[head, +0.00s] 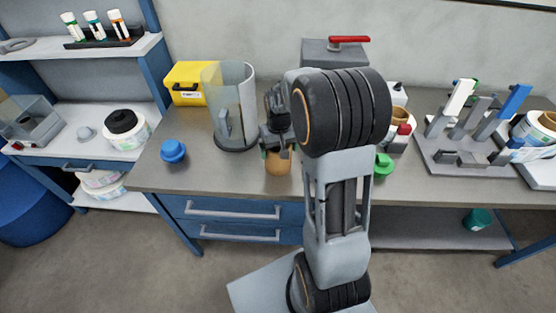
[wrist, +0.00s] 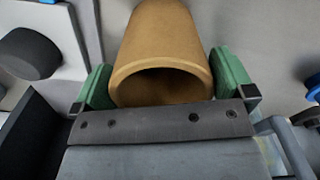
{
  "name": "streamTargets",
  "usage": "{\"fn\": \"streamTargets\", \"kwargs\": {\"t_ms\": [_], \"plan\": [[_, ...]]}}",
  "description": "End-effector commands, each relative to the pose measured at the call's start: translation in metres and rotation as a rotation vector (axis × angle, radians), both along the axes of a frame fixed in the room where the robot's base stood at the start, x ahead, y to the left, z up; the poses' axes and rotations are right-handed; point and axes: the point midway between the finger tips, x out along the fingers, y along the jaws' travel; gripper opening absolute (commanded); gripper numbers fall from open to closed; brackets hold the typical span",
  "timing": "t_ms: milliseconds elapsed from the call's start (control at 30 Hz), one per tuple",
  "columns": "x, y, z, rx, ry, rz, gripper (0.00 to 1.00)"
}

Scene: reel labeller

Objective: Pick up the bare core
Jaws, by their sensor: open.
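The bare core is a plain brown cardboard tube. In the head view the core (head: 278,163) stands on the bench top, partly hidden by my gripper (head: 277,150). In the wrist view the core (wrist: 165,45) fills the middle, with its hollow end facing the camera. My gripper (wrist: 168,88) is open, with one green finger pad on each side of the core. A narrow gap seems to show beside the pads; whether either touches the core is hard to tell.
A clear curved guard (head: 228,100) stands just left of my gripper, and a blue knob (head: 173,151) lies further left. A green knob (head: 384,164) and a grey rack (head: 470,140) are to the right. The bench front edge between the blue knob and the core is clear.

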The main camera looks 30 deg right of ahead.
Motion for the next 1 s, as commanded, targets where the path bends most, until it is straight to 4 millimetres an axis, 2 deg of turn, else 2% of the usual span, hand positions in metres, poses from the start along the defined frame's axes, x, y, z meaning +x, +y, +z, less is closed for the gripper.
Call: {"fn": "streamTargets", "kwargs": {"t_ms": [33,100,367,667,867,1000], "plan": [[0.000,0.000,-0.014,0.000,0.001,0.000,1.00],[0.000,0.000,-0.020,0.000,0.001,0.000,1.00],[0.000,0.000,-0.020,0.000,0.000,0.000,1.00],[0.000,0.000,-0.019,0.000,0.000,0.000,0.72],[0.000,0.000,-0.019,0.000,-0.001,0.000,0.72],[0.001,0.000,-0.009,0.000,-0.004,0.000,0.72]]}}
